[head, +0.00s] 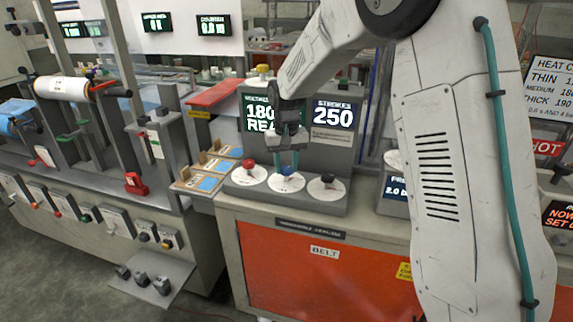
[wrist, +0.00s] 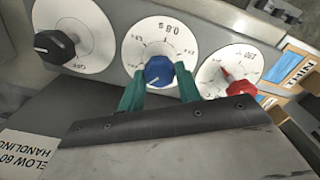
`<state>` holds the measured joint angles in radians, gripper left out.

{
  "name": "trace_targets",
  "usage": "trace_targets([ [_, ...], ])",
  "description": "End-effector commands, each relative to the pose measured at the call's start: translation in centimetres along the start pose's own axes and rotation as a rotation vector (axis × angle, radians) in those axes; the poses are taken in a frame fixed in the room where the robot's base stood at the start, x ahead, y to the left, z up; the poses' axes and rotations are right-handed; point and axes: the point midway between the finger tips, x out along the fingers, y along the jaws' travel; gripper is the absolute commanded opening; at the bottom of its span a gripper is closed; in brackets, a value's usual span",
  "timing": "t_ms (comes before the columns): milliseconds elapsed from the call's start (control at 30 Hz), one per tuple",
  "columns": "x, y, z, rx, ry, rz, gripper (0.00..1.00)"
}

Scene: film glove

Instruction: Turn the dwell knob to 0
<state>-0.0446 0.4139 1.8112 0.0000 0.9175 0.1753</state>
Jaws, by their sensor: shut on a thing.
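A blue knob (wrist: 158,72) sits at the middle of a round white dial (wrist: 160,45) marked "0.8s"; its unit of seconds suits dwell. The blue knob also shows in the head view (head: 287,172), partly hidden by my fingers. My gripper (head: 287,160) reaches down to it from above. In the wrist view my gripper's teal fingers (wrist: 159,88) stand on both sides of the knob, shut on it. I cannot clearly tell where the knob's pointer sits.
A red knob (head: 249,164) and a black knob (head: 328,180) sit on their own dials close on either side. Displays reading "180" (head: 259,112) and "STROKES 250" (head: 333,115) stand behind. Cardboard pieces with blue sheets (head: 208,175) lie left of the panel.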

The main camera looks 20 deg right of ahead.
Motion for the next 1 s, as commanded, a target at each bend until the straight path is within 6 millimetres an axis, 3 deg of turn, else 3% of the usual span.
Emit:
trace_targets([
  [500,-0.16,-0.14,-0.12,-0.447,0.005,0.000,0.11],
  [1000,-0.18,-0.19,-0.12,-0.632,0.006,0.000,0.11],
])
